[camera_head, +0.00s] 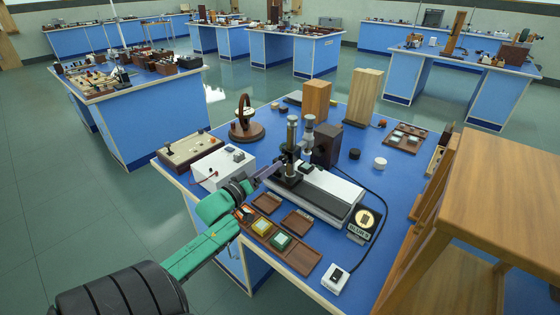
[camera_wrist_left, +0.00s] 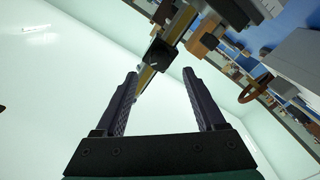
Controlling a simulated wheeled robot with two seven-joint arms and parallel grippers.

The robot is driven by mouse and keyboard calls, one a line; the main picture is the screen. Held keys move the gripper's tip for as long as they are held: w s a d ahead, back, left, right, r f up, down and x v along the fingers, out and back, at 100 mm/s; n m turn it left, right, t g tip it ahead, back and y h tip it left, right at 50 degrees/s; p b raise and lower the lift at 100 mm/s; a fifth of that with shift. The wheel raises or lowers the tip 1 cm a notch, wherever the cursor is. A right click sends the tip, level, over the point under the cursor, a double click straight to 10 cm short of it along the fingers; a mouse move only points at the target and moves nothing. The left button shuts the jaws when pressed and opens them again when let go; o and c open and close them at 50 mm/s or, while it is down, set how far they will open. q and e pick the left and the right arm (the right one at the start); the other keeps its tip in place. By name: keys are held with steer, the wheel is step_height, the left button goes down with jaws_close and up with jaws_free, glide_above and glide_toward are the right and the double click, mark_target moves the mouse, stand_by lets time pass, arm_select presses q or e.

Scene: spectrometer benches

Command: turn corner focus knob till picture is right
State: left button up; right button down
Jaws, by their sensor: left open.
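A spectrometer-like instrument with upright metal tubes (camera_head: 291,135) stands on the blue bench, on a base with a pale top plate (camera_head: 325,188). My left gripper (camera_head: 268,172) reaches in from the left, its fingertips close to the instrument's near left side. In the left wrist view the gripper (camera_wrist_left: 160,74) is open, with nothing between its fingers. A black block-like part (camera_wrist_left: 160,53), possibly the focus knob, shows just beyond the fingertips on a brass rod. I cannot tell whether they touch. A small round picture display (camera_head: 366,219) has a label that seems to read "BLUR". My right gripper is not in view.
A white box (camera_head: 222,167) stands left of the instrument, close to my left arm. A brown wooden tray (camera_head: 299,257) with coloured squares lies in front. A white switch box (camera_head: 335,279) sits at the near edge.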

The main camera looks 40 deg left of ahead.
mark_target(282, 160)
arm_select(q)
steer(key=w, duration=0.5)
steer(key=shift+w, duration=0.25)
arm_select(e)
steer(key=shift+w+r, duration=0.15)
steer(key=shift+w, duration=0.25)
arm_select(q)
steer(key=shift+c, duration=0.4)
jaws_close()
steer(key=shift+m, duration=0.3)
